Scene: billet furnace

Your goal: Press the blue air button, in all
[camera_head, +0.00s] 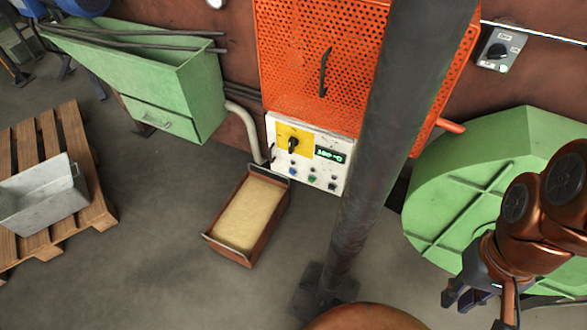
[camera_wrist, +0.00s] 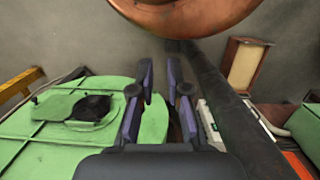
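The white control panel (camera_head: 274,128) sits under the orange perforated guard in the head view. A small blue button (camera_head: 292,170) is at the left of its lower row, beside a green button (camera_head: 312,178) and a dark one (camera_head: 332,186). A yellow plate with a black rotary switch (camera_head: 292,144) and a green-lit display (camera_head: 330,155) are above. My gripper (camera_head: 470,296) is at the lower right, well away from the panel. In the wrist view my gripper (camera_wrist: 160,78) has its two fingers apart, with nothing between them. There the panel (camera_wrist: 211,125) is partly hidden and the blue button cannot be made out.
A dark slanted post (camera_head: 372,130) stands right of the panel, between it and my gripper. A green rounded housing (camera_head: 450,180) is beside my arm. A sand-filled box (camera_head: 247,212) lies on the floor before the panel. A pallet (camera_head: 75,150) is at left.

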